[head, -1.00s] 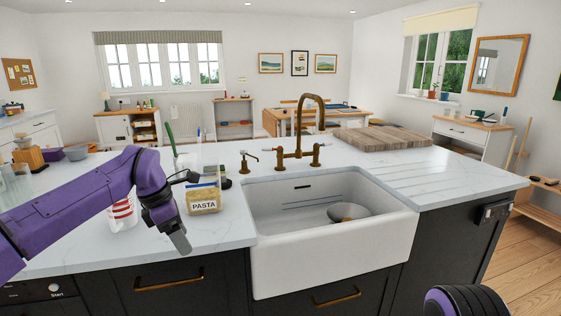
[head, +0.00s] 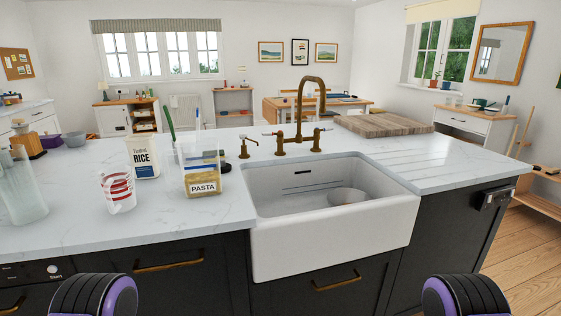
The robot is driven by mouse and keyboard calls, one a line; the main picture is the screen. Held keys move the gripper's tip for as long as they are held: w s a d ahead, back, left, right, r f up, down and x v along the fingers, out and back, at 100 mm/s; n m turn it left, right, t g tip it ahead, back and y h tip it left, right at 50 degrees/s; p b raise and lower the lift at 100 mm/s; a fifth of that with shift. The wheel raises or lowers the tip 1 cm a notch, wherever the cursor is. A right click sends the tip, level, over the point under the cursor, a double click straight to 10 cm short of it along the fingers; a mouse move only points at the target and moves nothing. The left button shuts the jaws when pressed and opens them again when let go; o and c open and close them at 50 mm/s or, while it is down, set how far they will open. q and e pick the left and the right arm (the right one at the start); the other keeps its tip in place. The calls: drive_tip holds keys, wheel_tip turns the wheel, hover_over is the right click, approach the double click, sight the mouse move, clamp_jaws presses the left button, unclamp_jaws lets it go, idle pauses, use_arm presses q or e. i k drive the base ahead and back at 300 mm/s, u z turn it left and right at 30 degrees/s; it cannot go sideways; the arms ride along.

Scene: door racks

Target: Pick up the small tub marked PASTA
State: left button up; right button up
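The small clear tub marked PASTA (head: 203,188) stands on the white marble counter, left of the sink and near the front edge. Its pale yellow contents and a white label with black letters face me. Clear surfaces and a blue band show above the label; I cannot tell clearly where the tub ends and things behind it begin. Neither gripper is in view. Only rounded black and purple parts of my arms show at the bottom edge.
Left of the tub are a RICE package (head: 145,158) and a red-marked measuring cup (head: 118,190). The counter's front strip is clear.

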sight(199, 159)
drive_tip(key=u, duration=2.45)
drive_tip(key=i, duration=0.85)
drive_tip(key=z, duration=2.4)
